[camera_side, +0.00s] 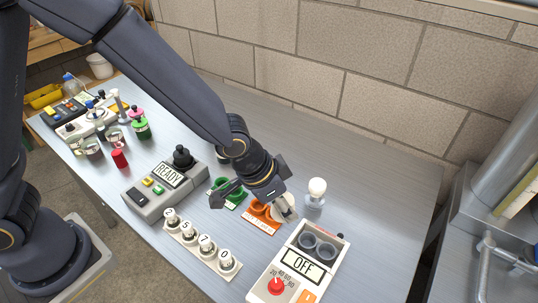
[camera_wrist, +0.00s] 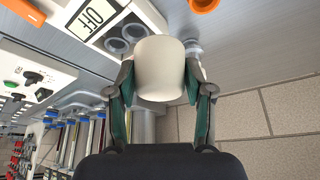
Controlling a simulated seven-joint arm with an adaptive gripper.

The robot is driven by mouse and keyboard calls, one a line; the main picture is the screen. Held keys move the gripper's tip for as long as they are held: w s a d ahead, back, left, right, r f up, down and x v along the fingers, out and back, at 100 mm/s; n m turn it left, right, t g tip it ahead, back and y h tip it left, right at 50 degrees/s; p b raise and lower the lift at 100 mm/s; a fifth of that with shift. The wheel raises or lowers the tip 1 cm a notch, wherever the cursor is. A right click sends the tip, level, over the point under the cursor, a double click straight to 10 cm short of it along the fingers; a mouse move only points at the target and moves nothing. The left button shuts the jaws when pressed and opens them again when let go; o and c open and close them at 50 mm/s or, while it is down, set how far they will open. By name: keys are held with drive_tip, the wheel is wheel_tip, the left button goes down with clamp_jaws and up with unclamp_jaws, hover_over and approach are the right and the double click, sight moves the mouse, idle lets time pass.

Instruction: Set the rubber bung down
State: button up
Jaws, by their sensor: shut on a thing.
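The rubber bung (camera_wrist: 160,68) is a cream, slightly tapered cylinder in the middle of the wrist view. My gripper (camera_wrist: 160,88) is shut on it, one finger on each side. In the side view my gripper (camera_side: 284,205) points down above the table, just right of the orange holder. There the bung (camera_side: 289,214) shows as a pale piece partly hidden by the fingers. I cannot tell whether its lower end touches the table.
An orange holder (camera_side: 261,219) and a green holder (camera_side: 226,190) stand beside my gripper. A white-topped lamp (camera_side: 316,191) is close on the right. Clear table (camera_side: 385,210) lies to the right.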

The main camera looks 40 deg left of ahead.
drive_tip(key=s+d+r+m+g+h, duration=0.1)
drive_tip(key=s+d+m, duration=0.4)
drive_tip(key=s+d, duration=0.6)
approach(366, 299)
drive_tip(key=shift+w+d+f+g+h, duration=0.3)
drive_tip(key=shift+w+d+f, duration=0.3)
drive_tip(key=shift+d+f, duration=0.1)
drive_tip(key=shift+w+d+f, duration=0.2)
drive_tip(key=shift+w+f, duration=0.05)
drive_tip(key=shift+f, duration=1.7)
drive_tip(key=shift+f, duration=0.2)
drive_tip(key=o, duration=1.2)
